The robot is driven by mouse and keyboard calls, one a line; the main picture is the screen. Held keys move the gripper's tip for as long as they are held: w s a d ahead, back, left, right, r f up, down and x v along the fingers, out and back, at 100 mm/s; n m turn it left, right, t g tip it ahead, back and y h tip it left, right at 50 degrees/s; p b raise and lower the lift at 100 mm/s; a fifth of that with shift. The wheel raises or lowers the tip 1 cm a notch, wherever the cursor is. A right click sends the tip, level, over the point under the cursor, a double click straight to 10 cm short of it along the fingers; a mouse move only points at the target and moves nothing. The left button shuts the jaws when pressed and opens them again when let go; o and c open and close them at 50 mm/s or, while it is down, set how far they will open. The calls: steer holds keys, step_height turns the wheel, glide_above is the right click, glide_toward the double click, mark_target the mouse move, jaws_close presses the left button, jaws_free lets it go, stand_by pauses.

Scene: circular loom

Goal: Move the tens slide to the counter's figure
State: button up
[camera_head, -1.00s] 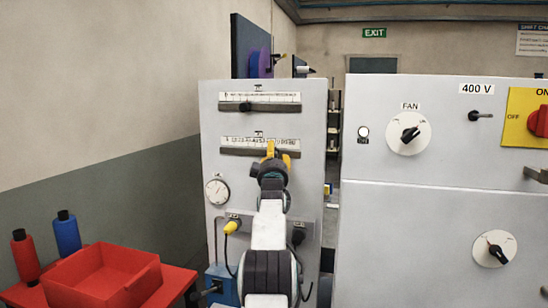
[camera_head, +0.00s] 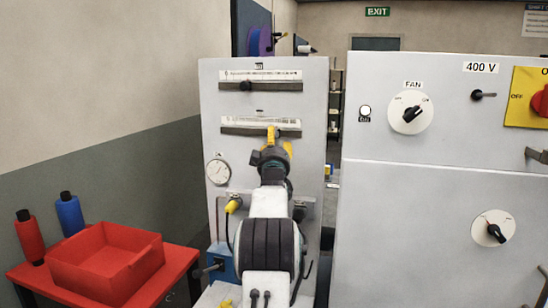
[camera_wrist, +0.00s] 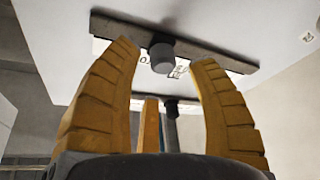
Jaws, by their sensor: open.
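Two slide rails run across the grey panel, an upper rail (camera_head: 275,86) and a lower rail (camera_head: 232,130). Each has a white number strip; the small labels are too blurred to tell which is tens. The upper slide's dark knob (camera_head: 246,86) sits left of its rail's middle. My gripper (camera_head: 272,138) is in front of the lower rail and hides that slide's knob. In the wrist view, the yellow fingers are open, with a grey knob (camera_wrist: 162,58) showing between them, apart from both. I cannot tell how deep the fingers reach around it.
A round gauge (camera_head: 218,171) and a yellow plug (camera_head: 233,204) are on the panel below the rails. A grey cabinet (camera_head: 400,220) with a FAN dial (camera_head: 410,112) stands at right. A red bin (camera_head: 104,287) and two bobbins stand at lower left.

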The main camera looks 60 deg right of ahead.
steer(key=v, duration=0.7)
steer(key=shift+s+a, duration=0.2)
steer(key=shift+a, duration=0.1)
steer(key=shift+f, duration=0.1)
steer(key=shift+c, duration=0.2)
